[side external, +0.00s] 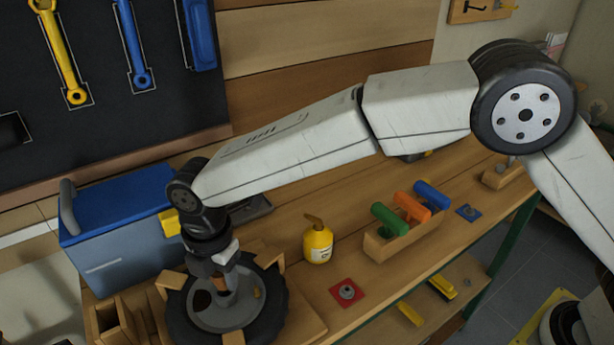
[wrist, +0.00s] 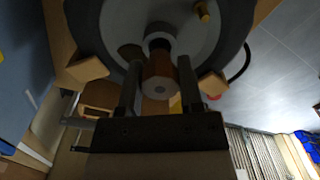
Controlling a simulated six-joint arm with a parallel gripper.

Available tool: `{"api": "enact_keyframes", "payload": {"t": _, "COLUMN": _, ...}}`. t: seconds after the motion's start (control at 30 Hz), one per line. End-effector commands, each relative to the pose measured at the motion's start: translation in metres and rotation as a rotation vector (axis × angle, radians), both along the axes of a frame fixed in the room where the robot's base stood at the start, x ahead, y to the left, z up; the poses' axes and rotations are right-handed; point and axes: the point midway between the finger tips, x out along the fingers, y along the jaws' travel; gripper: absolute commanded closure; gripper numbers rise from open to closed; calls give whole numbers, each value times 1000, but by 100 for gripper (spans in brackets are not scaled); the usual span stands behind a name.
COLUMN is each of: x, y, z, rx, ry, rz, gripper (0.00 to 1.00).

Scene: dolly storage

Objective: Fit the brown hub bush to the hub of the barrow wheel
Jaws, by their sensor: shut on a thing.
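The barrow wheel (side external: 264,318) lies flat in a wooden cradle at the bench's near left, with a black tyre and grey disc. In the wrist view its grey disc (wrist: 190,35) fills the top, with the pale hub (wrist: 158,38) near the middle. My gripper (side external: 224,272) is over the wheel's centre, pointing down. Its two dark fingers, clear in the wrist view (wrist: 159,68), are shut on the brown hub bush (wrist: 160,70). The bush is in line with the hub and partly hides it. I cannot tell whether they touch.
A blue toolbox (side external: 120,235) stands close behind the wheel. To the right are a yellow bottle (side external: 318,243), a red pad (side external: 347,293) with a metal part, and a wooden rack (side external: 388,250) with green, orange and blue handles. Wooden cradle blocks (side external: 268,258) surround the tyre.

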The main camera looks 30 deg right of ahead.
Motion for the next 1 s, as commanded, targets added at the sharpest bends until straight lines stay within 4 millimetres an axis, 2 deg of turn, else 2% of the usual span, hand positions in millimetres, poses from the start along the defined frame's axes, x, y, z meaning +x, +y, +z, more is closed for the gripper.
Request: {"api": "enact_keyframes", "payload": {"t": 1.0, "x": 0, "y": 0, "z": -22, "rx": -1, "ry": 1, "rz": 0, "gripper": 100}}
